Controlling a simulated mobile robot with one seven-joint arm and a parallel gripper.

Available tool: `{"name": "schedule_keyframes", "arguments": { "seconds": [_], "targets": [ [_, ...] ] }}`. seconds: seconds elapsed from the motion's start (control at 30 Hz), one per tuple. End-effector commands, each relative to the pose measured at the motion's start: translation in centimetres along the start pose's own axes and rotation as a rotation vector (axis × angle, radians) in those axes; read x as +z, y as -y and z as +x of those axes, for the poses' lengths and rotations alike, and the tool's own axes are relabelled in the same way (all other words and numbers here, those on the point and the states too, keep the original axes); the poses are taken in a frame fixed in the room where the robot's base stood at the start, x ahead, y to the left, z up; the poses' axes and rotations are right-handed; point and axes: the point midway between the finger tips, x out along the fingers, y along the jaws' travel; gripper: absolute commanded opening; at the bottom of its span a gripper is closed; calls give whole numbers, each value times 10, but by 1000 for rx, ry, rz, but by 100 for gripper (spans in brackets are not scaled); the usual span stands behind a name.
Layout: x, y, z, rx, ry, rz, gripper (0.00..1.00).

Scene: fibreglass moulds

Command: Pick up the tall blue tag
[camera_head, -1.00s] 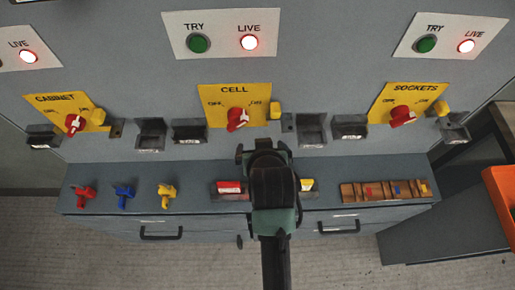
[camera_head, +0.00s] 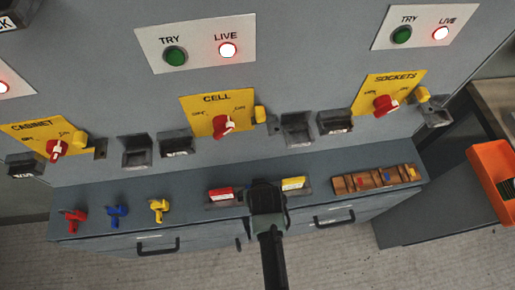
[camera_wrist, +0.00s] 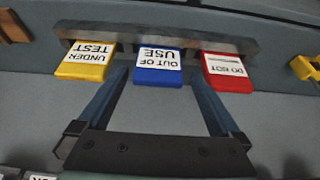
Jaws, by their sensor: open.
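A blue tag (camera_wrist: 158,75) with a white "OUT OF USE" label stands in a dark holder (camera_wrist: 230,43) in the wrist view, upside down there. A yellow "UNDER TEST" tag (camera_wrist: 84,67) is to its left and a red "DO NOT" tag (camera_wrist: 227,79) to its right. My gripper (camera_wrist: 160,86) is open and empty, one finger on each side of the blue tag, with no clear contact visible. In the head view my gripper (camera_head: 267,188) hides the blue tag, between the red tag (camera_head: 220,193) and the yellow tag (camera_head: 293,183).
Red (camera_head: 74,217), blue (camera_head: 117,215) and yellow (camera_head: 158,209) lock-like pieces stand on the ledge at left. A wooden rack (camera_head: 345,184) lies at right. The grey panel with switches rises behind. An orange bin (camera_head: 490,160) is far right.

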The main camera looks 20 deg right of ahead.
Motion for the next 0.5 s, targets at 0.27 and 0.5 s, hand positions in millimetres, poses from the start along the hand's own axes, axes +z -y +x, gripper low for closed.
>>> {"name": "schedule_keyframes", "arguments": {
  "seconds": [0.27, 0.5],
  "targets": [
    [-1, -2, 33, 0, 1, 1, 100],
    [-1, -2, 47, 0, -1, 0, 100]
  ]
}}
